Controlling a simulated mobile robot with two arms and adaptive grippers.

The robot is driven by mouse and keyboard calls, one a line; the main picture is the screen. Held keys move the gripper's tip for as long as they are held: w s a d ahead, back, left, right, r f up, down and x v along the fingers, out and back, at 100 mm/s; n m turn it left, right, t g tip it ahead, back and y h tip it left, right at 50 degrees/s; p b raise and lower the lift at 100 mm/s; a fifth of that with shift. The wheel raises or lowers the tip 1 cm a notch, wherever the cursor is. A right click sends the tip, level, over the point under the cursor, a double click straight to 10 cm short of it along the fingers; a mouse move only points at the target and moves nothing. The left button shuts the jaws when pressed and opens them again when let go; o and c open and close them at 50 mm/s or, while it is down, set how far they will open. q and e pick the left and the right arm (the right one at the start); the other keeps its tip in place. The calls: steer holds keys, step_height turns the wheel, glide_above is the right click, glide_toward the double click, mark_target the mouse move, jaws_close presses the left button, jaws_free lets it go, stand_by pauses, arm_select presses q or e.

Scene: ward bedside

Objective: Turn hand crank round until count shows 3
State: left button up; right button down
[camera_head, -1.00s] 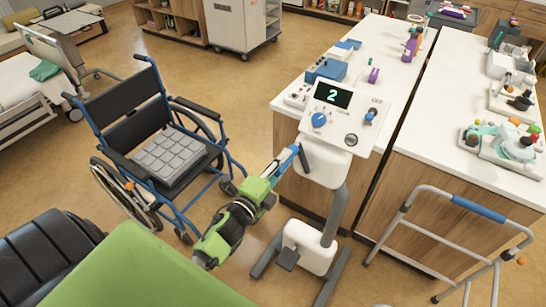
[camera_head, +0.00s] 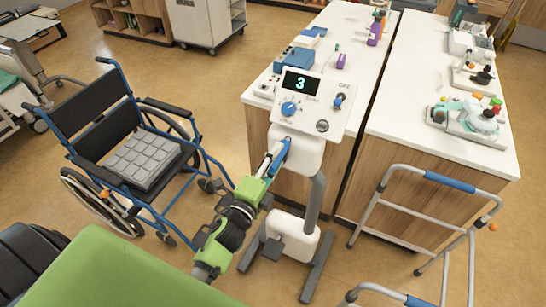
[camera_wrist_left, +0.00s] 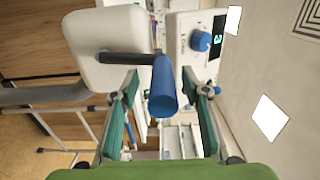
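The white exerciser console (camera_head: 312,104) stands upright on a grey post, and its black display (camera_head: 300,83) reads 3. The display also shows sideways in the left wrist view (camera_wrist_left: 218,38). The hand crank's blue handle (camera_wrist_left: 163,88) sits on a dark arm (camera_wrist_left: 128,58) from the white housing (camera_wrist_left: 105,40). In the head view the blue handle (camera_head: 278,157) is at the housing's left side, partly hidden by my gripper. My left gripper (camera_head: 270,165) is around the handle; in the wrist view its fingers (camera_wrist_left: 162,103) stand apart with gaps on both sides. My right gripper is out of view.
A blue wheelchair (camera_head: 130,150) stands left of the exerciser. White counters (camera_head: 400,110) with devices stand behind and right. A walker (camera_head: 430,200) is at the right front. A green surface (camera_head: 110,275) fills the lower left. Some floor is clear around the exerciser's base.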

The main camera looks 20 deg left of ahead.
arm_select(q)
steer(key=shift+r, duration=0.15)
steer(key=s, duration=0.7)
steer(key=shift+a, duration=0.25)
stand_by(0.6)
